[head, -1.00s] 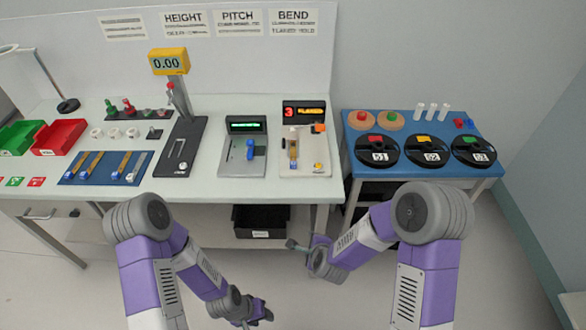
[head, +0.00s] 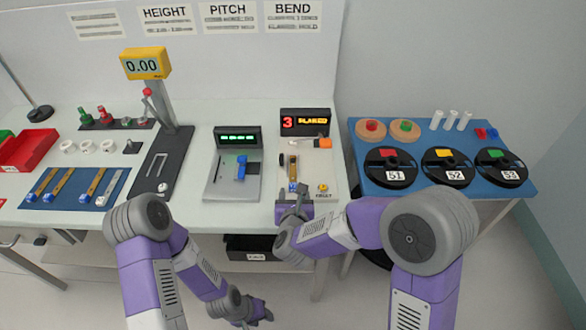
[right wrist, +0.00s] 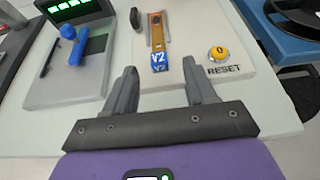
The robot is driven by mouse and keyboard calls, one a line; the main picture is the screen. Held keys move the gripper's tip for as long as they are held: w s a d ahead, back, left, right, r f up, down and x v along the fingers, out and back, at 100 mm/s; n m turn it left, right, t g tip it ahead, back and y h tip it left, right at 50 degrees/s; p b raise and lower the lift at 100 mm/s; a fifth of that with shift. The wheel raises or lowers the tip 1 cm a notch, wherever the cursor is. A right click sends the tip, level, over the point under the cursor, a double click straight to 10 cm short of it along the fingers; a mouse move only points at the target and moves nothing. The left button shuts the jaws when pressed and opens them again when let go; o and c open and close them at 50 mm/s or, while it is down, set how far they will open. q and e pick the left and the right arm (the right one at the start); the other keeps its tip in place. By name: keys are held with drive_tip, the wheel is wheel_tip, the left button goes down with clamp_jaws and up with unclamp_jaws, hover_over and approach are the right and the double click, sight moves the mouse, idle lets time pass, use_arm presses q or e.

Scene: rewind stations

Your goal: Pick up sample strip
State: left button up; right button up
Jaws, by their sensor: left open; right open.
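A sample strip (head: 292,170) with a blue end tag marked V2 lies in the bend station (head: 314,170). In the right wrist view the brown strip (right wrist: 157,36) points away from me, its tag at the near end. My right gripper (right wrist: 161,84) is open and empty, its fingers spread either side of the tag's line and short of it. In the head view the right gripper (head: 299,196) is at the station's front edge. My left gripper (head: 262,314) is open and low in front of the table. Several more strips (head: 70,185) lie on the blue mat at left.
A yellow RESET button (right wrist: 218,54) is right of the strip. The pitch station (head: 234,165) with its blue part stands to the left, the height gauge (head: 165,160) beyond it. A blue side table (head: 365,182) with black reels is at right.

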sight(293, 185)
drive_tip(key=b+x, duration=0.1)
drive_tip(key=x, duration=0.5)
drive_tip(key=shift+w+a+f, duration=0.15)
drive_tip(key=shift+w+f, duration=0.05)
drive_tip(key=shift+w, duration=0.1)
clamp_jaws()
drive_tip(key=shift+r, duration=0.1)
